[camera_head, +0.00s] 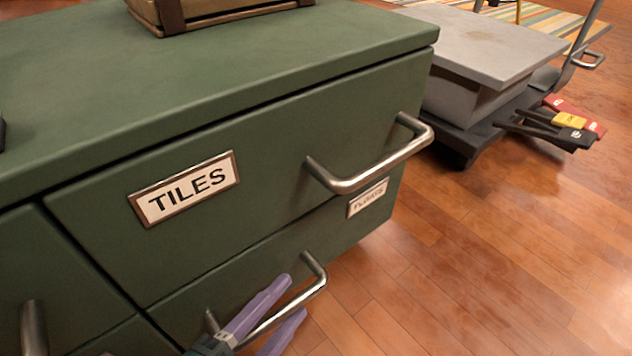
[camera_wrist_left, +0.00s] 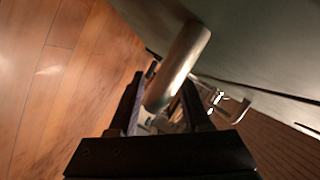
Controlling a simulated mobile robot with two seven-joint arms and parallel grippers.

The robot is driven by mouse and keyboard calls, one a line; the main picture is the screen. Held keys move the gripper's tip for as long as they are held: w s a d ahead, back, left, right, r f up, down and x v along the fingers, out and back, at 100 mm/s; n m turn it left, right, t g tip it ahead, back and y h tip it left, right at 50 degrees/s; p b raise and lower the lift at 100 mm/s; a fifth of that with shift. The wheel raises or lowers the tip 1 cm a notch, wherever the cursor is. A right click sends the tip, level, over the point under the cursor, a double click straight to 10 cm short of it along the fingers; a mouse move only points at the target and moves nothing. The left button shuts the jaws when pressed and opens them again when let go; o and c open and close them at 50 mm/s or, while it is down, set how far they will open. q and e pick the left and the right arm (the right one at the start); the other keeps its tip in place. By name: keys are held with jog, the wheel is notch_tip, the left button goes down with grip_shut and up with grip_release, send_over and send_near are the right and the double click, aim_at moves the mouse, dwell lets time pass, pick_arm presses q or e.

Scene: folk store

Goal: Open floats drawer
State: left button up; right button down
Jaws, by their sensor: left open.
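The floats drawer (camera_head: 240,282) is the lower green drawer of the cabinet, under the drawer labelled TILES (camera_head: 185,188). Its small label (camera_head: 368,198) is hard to read. The floats drawer looks shut, its front in line with the one above. Its metal bar handle (camera_head: 316,268) sticks out at the front. My left gripper (camera_head: 293,298), with purple fingers, is open at this handle, one finger on each side of the bar. In the left wrist view a thick metal bar (camera_wrist_left: 180,65) runs between the open fingers. Contact cannot be told. My right gripper is not in view.
The TILES drawer's handle (camera_head: 375,172) juts out above the lower one. A brown case (camera_head: 225,12) stands on the cabinet top (camera_head: 200,75). A grey block on a dark low base (camera_head: 480,85) stands behind at right. The wooden floor (camera_head: 480,260) at front right is clear.

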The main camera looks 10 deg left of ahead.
pick_arm(q)
jog(key=shift+s+a+f, duration=0.1)
jog(key=shift+s+a, duration=0.05)
jog(key=shift+s, duration=0.25)
jog(key=shift+w, duration=0.25)
grip_shut()
dwell(0.9)
